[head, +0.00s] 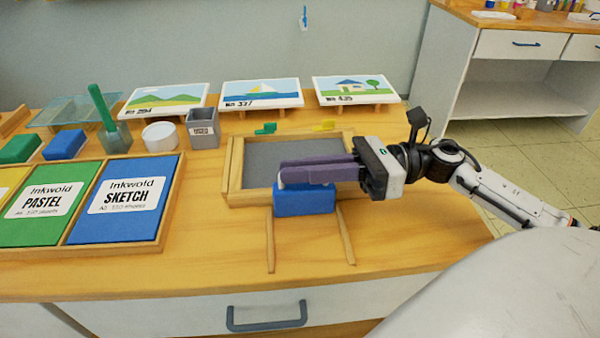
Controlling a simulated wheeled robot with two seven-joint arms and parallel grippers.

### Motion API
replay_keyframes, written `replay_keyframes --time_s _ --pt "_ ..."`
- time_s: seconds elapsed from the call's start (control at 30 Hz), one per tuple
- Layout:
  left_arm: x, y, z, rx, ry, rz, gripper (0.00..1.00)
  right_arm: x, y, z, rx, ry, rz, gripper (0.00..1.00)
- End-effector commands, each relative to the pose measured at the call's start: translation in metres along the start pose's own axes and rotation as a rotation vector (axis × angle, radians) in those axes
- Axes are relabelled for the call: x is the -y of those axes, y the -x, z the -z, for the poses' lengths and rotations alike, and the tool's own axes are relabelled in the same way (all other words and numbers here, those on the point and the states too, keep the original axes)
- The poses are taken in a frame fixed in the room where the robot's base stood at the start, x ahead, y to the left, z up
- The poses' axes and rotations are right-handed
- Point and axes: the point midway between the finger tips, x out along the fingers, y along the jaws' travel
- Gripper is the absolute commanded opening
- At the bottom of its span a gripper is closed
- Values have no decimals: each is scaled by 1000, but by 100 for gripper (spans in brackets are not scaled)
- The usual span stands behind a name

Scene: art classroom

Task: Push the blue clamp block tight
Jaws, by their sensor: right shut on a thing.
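The blue clamp block (304,201) sits at the front edge of a wooden frame with a grey panel (262,163), between two thin wooden rails (345,238) that run toward the table's front. My right gripper (283,172) comes in from the right, its long purple fingers lying across the top of the block. It is shut on the blue clamp block, whose upper part the fingers hide. A small white patch shows at the fingertips. Whether the block touches the frame is hard to tell. My left gripper is not in view.
A tray of Inkwold pads (120,200) stands at the left. A grey cup (202,128), a white round dish (160,137) and a green-handled tool (112,132) stand behind it. Three picture cards (261,94) line the back. The table front right of the rails is clear.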

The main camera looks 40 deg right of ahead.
Motion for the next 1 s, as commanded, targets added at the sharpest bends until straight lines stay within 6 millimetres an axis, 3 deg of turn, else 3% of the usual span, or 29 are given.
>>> replay_keyframes --time_s 0.03,0.07,0.17,0.57,1.0 --pt "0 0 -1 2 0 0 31 4 1 -2 4 0 13 0" --pt "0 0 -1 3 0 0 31 4 1 -2 4 0 13 12" --pt "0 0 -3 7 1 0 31 4 1 -2 4 2 13 27" --pt "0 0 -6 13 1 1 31 3 9 -1 2 0 10 27" --pt "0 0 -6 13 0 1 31 3 88 -1 4 0 12 27"
